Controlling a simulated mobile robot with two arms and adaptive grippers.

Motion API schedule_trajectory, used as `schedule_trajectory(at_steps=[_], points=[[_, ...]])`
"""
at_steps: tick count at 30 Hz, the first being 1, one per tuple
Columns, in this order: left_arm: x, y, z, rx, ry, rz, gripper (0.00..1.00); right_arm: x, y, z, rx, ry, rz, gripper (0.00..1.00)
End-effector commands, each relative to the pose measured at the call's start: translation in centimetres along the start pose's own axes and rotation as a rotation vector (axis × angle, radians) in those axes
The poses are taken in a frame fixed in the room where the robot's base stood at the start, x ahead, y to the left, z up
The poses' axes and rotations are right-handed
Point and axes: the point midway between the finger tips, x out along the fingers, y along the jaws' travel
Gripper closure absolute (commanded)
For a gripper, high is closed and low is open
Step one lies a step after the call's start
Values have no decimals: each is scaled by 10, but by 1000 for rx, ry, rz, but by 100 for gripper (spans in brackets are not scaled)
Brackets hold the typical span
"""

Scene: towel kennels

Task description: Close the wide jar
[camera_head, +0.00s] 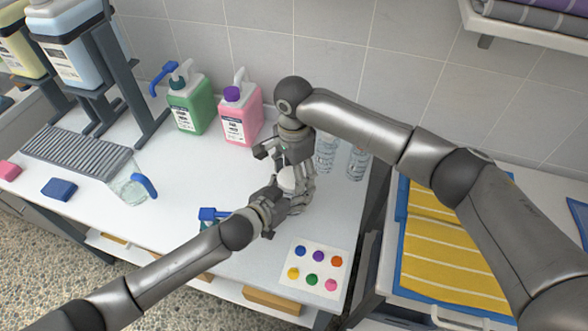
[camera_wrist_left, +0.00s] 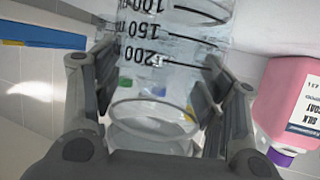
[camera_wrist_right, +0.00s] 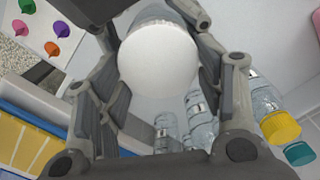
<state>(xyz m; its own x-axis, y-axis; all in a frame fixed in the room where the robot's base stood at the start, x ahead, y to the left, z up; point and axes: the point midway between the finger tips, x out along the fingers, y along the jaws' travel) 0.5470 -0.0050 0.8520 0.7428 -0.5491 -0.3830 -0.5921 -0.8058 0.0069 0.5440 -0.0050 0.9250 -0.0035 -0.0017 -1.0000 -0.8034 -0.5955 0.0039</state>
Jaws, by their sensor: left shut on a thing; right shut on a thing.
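The wide jar is clear with black volume marks and fills the middle of the left wrist view (camera_wrist_left: 165,50), which looks upside down. My left gripper (camera_head: 275,205) is shut around its side. In the head view the grippers mostly hide the jar. A round white lid (camera_wrist_right: 158,62) lies between the fingers of my right gripper (camera_wrist_right: 155,85), which is shut on it. In the head view the right gripper (camera_head: 284,165) is just above and behind the left one, with a bit of white lid (camera_head: 288,180) showing. I cannot tell whether lid and jar touch.
Clear bottles (camera_head: 357,163) stand right of the grippers. Pink (camera_head: 240,118) and green (camera_head: 192,108) jugs stand behind left. A colour-dot card (camera_head: 315,268) lies at the front right. A blue-handled item (camera_head: 210,214) is close to my left gripper.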

Motion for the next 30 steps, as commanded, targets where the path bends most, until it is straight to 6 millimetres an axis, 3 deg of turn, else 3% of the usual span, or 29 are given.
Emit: schedule_trajectory(at_steps=[30], points=[[0,1,0,-2,1,1,77,16,1,0,0,1,4,45]])
